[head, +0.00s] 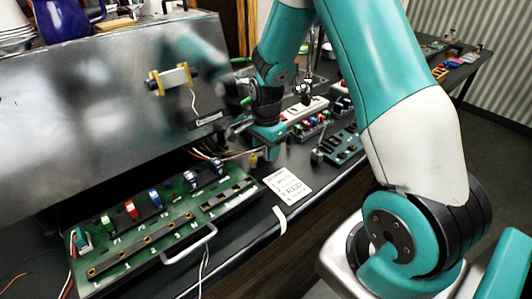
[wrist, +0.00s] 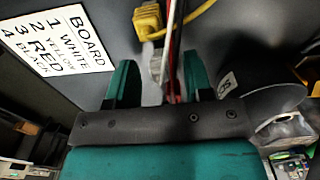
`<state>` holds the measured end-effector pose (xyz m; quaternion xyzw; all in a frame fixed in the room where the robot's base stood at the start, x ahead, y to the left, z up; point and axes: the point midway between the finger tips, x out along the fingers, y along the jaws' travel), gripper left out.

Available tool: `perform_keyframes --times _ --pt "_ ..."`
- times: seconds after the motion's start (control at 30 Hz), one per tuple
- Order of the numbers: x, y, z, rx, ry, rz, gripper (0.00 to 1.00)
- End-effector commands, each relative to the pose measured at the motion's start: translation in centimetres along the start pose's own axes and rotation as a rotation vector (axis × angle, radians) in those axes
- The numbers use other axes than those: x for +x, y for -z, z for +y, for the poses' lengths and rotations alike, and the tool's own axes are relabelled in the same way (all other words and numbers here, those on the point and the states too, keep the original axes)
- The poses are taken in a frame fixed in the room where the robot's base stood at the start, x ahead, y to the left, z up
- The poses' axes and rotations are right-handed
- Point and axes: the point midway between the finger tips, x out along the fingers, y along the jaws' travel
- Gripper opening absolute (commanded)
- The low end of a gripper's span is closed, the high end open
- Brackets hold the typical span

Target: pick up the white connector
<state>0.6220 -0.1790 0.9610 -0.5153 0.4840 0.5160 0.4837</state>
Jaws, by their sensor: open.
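My gripper (wrist: 160,75) is open, with its two teal fingers spread on either side of a pale grey-white connector (wrist: 156,66) in the wrist view. This looks like the white connector, with red and pale wires running along it. A visible gap separates each finger from it, and its lower end is hidden behind the gripper body. A yellow connector (wrist: 148,20) on a yellow wire lies just beyond it. In the head view my gripper (head: 266,140) is low over the dark counter, beside the yellow connector (head: 253,160). The white connector cannot be made out there.
A printed card (wrist: 57,40) lists board colours by number; it lies on the counter in the head view (head: 288,186). A green circuit board (head: 150,225) with a handle is at front left. A steel brewer panel (head: 90,120) rises behind. Loose wires (head: 215,153) lead towards my gripper.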

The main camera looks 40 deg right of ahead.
Motion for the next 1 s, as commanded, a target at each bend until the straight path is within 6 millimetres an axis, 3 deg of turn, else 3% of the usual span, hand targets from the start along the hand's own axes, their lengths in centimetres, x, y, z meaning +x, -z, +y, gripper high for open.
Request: perform_keyframes --times 0.3,0.5,0.83,1.0 --pt "0.8 0.0 0.0 0.0 0.001 0.0 0.47" --pt "0.8 0.0 0.0 0.0 0.001 0.0 0.01" --pt "0.7 0.0 0.0 0.0 0.002 0.0 0.0" --pt "-0.4 0.0 -0.1 0.0 0.003 0.001 0.0"
